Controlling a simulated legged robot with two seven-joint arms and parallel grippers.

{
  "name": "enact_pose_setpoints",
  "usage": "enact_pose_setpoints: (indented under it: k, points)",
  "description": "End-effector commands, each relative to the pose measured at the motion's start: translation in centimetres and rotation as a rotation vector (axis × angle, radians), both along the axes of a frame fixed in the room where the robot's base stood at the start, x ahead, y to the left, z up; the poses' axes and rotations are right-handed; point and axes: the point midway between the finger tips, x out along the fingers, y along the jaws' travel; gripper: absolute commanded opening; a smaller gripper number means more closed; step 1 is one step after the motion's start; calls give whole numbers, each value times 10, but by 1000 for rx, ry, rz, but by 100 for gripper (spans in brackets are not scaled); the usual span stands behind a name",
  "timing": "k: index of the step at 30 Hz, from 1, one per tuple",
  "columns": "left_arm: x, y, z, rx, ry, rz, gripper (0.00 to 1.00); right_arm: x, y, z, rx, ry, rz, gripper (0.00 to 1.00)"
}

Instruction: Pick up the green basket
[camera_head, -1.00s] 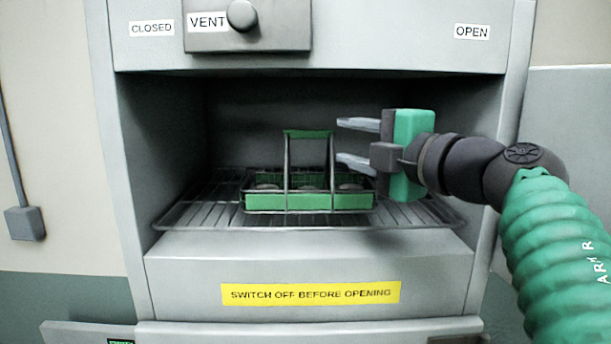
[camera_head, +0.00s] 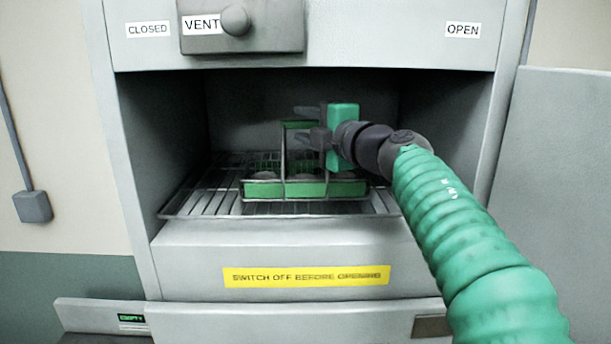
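The green basket (camera_head: 262,189) sits on the wire rack inside the open chamber. It has dark wire edges, green panels and a tall upright handle with a green top bar (camera_head: 296,125). Rounded dark items show inside it. My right gripper (camera_head: 304,125) reaches into the chamber from the right, at the height of the handle top. Its two fingers are apart, one above the other, and point left. In the picture the handle's top bar lies between them; I cannot tell whether they touch it. The gripper hides part of the handle's right side. My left gripper is not in view.
The wire rack (camera_head: 203,202) has bare room left of the basket. Chamber walls stand on both sides, and a panel with a VENT knob (camera_head: 235,20) overhangs the top. A ledge with a yellow label (camera_head: 306,276) lies below the rack.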

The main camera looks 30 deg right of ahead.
Motion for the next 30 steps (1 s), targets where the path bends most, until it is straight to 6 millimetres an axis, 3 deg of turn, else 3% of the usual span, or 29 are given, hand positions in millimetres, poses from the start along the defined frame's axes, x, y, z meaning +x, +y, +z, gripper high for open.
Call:
enact_pose_setpoints:
  k: [1, 8, 30]
  points:
    - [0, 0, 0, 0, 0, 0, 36, 1, 0, 0, 0, 0, 1, 28]
    - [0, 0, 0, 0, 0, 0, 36, 1, 0, -1, 1, 1, 1, 0]
    - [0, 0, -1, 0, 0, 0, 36, 2, 1, -5, 3, 8, 6, 0]
